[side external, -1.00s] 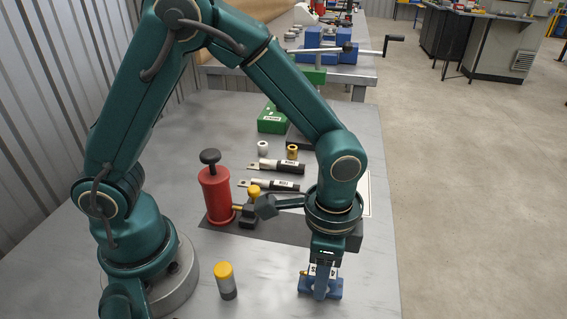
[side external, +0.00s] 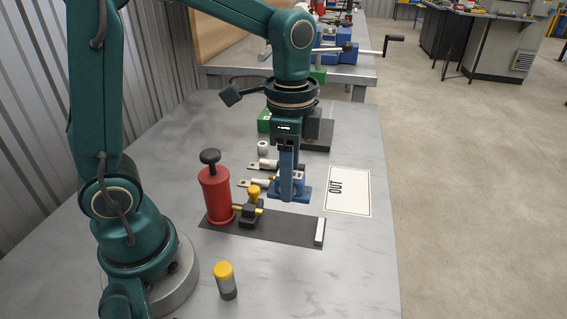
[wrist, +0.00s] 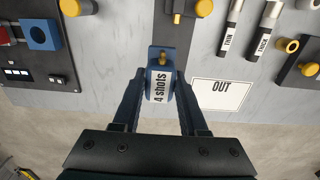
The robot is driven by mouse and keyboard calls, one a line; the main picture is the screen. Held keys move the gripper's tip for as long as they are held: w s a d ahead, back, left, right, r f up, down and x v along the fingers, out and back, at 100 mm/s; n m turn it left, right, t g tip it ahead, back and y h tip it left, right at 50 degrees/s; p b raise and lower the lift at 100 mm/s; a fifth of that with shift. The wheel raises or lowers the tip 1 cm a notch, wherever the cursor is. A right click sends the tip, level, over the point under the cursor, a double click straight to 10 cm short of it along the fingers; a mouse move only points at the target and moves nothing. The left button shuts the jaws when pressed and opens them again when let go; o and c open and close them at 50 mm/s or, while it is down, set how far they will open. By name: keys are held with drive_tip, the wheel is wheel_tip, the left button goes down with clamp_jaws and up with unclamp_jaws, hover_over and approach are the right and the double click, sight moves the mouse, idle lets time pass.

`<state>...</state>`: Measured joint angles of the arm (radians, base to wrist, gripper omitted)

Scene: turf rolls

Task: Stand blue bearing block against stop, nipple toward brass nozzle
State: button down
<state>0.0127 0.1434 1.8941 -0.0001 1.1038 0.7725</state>
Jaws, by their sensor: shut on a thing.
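My gripper (side external: 287,182) is shut on the blue bearing block (side external: 304,192) and holds it above the table, at the far side of the dark mat. In the wrist view the block (wrist: 154,53) sits between my two fingers with its "4 shots" label facing the camera. Its yellow nipple (wrist: 162,59) points to the top of that view. The brass nozzle (side external: 260,210) is on a small black holder with a yellow knob, left of the block. The stop (side external: 320,231) is a pale upright bar at the mat's right end, apart from the block.
A red pump (side external: 214,195) with a black knob stands at the mat's left end. The "OUT" card (side external: 348,191) lies empty at the right. A yellow-capped grey cylinder (side external: 226,281) stands in front.

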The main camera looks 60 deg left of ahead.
sight(296, 229)
drive_tip(key=f, duration=0.3)
drive_tip(key=w+f, duration=0.1)
drive_tip(key=f, duration=0.3)
drive_tip(key=w+f, duration=0.1)
drive_tip(key=f, duration=0.2)
drive_tip(key=shift+w+a+f, duration=0.2)
drive_tip(key=shift+a+f, duration=0.05)
drive_tip(key=shift+a, duration=0.15)
drive_tip(key=shift+f, duration=0.1)
drive_tip(key=shift+c, duration=2.2)
unclamp_jaws()
